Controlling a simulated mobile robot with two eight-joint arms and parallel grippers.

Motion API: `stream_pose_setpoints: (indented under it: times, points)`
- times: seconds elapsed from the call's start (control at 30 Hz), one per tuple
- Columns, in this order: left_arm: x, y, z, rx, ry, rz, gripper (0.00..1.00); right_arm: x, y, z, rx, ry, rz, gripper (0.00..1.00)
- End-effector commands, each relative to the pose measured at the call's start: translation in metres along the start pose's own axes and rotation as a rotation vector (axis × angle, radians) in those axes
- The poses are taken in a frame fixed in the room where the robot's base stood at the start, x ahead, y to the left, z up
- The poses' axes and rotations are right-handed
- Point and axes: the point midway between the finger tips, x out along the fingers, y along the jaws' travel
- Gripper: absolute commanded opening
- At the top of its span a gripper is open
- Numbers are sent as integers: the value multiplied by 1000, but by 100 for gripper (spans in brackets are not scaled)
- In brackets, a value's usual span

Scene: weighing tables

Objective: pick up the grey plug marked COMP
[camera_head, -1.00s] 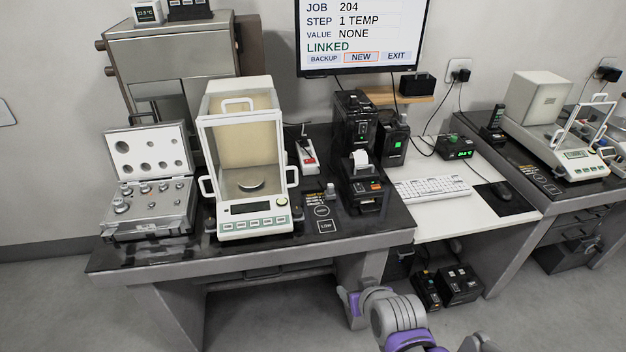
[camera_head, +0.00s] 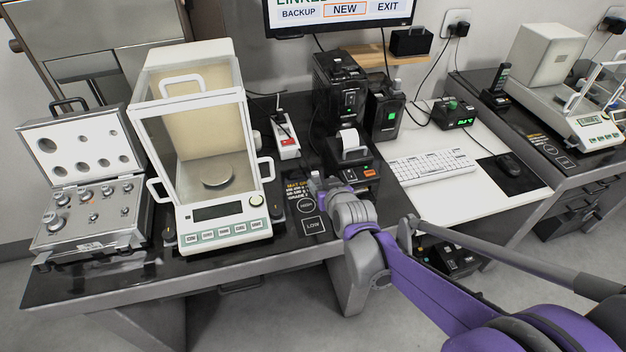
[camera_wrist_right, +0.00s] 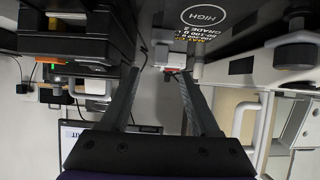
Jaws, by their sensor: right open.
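A small grey piece (camera_wrist_right: 163,52) stands on the dark table beside the printed mat, in the right wrist view. It lies ahead of the gap between my fingers and looks like the grey plug, but no COMP mark can be read. My right gripper (camera_wrist_right: 160,76) is open, its two dark fingers apart with nothing held. In the head view the right gripper (camera_head: 317,184) reaches over the table between the balance and the printer, hiding the grey piece at least partly. My left gripper is not in view.
The balance (camera_head: 222,237) stands left of my right gripper, and the label printer (camera_head: 352,168) close on its right. A power strip (camera_head: 286,140) with a red switch lies behind. An open weight case (camera_head: 90,214) is far left. The white desk (camera_head: 440,205) is right.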

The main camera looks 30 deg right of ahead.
Motion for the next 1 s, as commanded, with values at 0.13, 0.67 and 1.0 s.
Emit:
stream_pose_setpoints:
  times: [0.13,0.67,1.0]
  points:
    - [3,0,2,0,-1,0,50,20,0,0,0,0,0,62]
    - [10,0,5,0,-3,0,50,74,-2,-2,0,-1,0,62]
    - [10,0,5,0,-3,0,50,77,-2,-2,0,-1,0,52]
